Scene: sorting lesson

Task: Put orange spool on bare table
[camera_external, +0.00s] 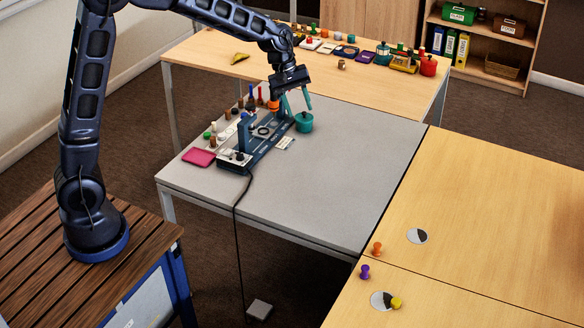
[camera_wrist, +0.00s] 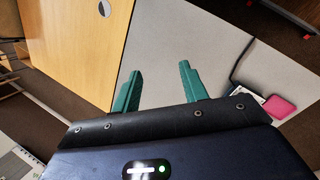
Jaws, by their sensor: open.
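An orange spool-like piece (camera_external: 377,248) stands on the bare-topped wooden table (camera_external: 480,210) at the right, near its left edge. Another orange thing (camera_external: 274,104) is on the grey table by the blue device, just left of my gripper; its shape is too small to tell. My gripper (camera_external: 298,104) is above the far part of the grey table (camera_external: 340,190), with teal fingers pointing down. In the wrist view the fingers (camera_wrist: 158,90) are apart, with only grey table top between them. My gripper is open and empty.
A blue device (camera_external: 262,140) with a cable, a teal pot (camera_external: 304,123) and a pink tray (camera_external: 199,157) crowd the grey table's left. A purple piece (camera_external: 364,271) and a yellow piece (camera_external: 396,302) stand near the orange one. The grey table's right part is clear.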

